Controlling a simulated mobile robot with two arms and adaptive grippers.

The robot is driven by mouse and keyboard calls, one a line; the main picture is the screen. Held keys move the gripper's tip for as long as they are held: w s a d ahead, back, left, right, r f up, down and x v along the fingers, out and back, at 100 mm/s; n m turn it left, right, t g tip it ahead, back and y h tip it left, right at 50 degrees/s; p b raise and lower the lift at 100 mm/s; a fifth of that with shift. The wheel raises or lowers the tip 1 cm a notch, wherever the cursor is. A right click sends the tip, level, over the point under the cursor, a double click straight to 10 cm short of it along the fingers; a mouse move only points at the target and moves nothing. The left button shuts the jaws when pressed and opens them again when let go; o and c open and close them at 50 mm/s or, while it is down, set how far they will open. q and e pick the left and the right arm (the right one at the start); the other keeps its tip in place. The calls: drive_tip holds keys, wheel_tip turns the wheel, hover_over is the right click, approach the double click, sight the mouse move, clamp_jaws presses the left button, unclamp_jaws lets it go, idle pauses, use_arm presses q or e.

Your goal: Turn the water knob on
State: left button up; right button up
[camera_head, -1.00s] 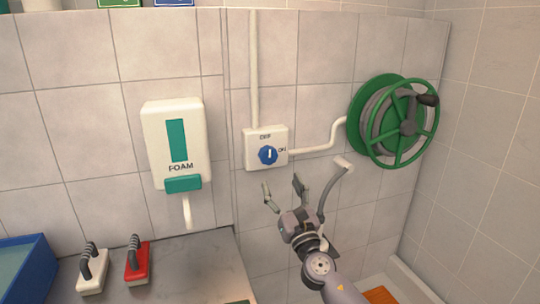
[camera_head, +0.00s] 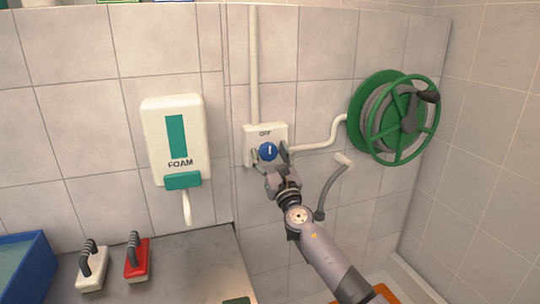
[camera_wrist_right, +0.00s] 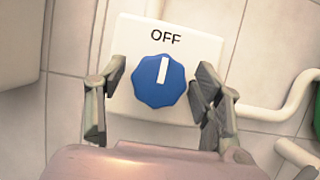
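The blue water knob (camera_head: 267,151) sits on a white wall box (camera_head: 250,133) marked OFF above it. In the right wrist view the knob (camera_wrist_right: 159,81) has its white pointer upward, toward OFF. My right gripper (camera_head: 269,157) is at the box, with one finger on each side of the knob. In the right wrist view the right gripper (camera_wrist_right: 155,95) is open. Gaps show between both fingers and the knob, the right finger being nearer. The ON label is hidden behind the right finger. My left gripper is not in view.
A white pipe runs from the box to a green hose reel (camera_head: 398,118) on the right. A FOAM dispenser (camera_head: 152,135) hangs to the left. Two brushes, one white (camera_head: 91,273) and one red (camera_head: 137,266), stand on the grey counter (camera_head: 200,262).

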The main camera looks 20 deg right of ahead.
drive_tip(key=c, duration=1)
drive_tip(key=shift+m, duration=0.3)
drive_tip(key=m+h, duration=0.3)
drive_tip(key=m, duration=0.2)
drive_tip(key=m+h, duration=0.1)
drive_tip(key=m, duration=0.2)
drive_tip(key=m+g+h, duration=0.1)
drive_tip(key=m, duration=0.2)
drive_tip(key=shift+g+h+p, duration=0.3)
drive_tip(key=m+g, duration=0.1)
drive_tip(key=m, duration=0.1)
drive_tip(key=m+g+h+p, duration=0.1)
drive_tip(key=m, duration=0.2)
drive_tip(key=shift+m, duration=0.3)
drive_tip(key=shift+f+m+g+h+p, duration=0.15)
drive_tip(key=shift+m+g+p, duration=0.45)
drive_tip(key=shift+m, duration=0.7)
drive_tip(key=shift+r+m+g+h+p, duration=0.15)
drive_tip(key=shift+m+g+p, duration=0.4)
drive_tip(key=shift+m, duration=0.75)
drive_tip(key=shift+f, duration=0.1)
